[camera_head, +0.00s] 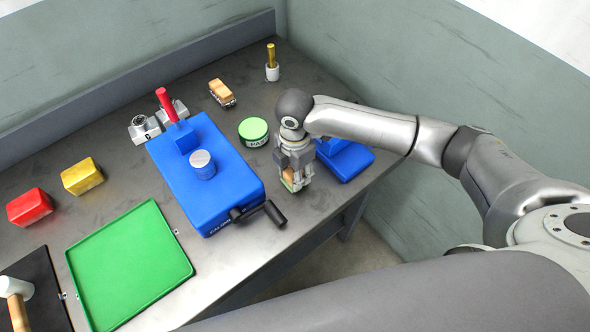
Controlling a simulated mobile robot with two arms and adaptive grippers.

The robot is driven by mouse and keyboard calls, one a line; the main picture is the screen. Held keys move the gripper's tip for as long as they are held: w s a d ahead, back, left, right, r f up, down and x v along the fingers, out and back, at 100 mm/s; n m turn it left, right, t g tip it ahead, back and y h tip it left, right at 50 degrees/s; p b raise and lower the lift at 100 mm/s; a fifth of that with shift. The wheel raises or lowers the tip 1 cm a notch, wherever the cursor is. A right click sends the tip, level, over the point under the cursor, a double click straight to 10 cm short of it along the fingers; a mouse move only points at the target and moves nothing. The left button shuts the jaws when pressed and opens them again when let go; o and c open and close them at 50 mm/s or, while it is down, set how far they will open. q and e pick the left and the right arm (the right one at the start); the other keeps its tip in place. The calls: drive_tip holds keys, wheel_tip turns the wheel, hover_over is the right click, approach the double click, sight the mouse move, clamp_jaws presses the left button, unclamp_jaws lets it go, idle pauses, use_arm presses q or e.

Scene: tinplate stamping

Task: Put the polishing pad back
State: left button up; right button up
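My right gripper (296,178) comes in from the right and points down over the table near its right front edge. Its fingers are closed around a small block with tan and green parts, which looks like the polishing pad (287,179). Most of the pad is hidden by the fingers, and I cannot tell whether it touches the table. A blue stand (350,164) is just right of the gripper, partly hidden behind it. My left gripper is not in view.
A blue press (208,178) with a dark crank handle stands left of the gripper. A green round tin (254,131), a tan brush-like block (222,92) and a brass-handled tool (272,63) stand behind. A green tray (130,265), red block (30,207) and yellow block (82,176) are at left.

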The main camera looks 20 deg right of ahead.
drive_tip(key=o, duration=0.9)
drive_tip(key=shift+f, duration=0.1)
wheel_tip(320, 180, up, 12)
drive_tip(key=shift+r+b, duration=0.15)
drive_tip(key=shift+b, duration=0.75)
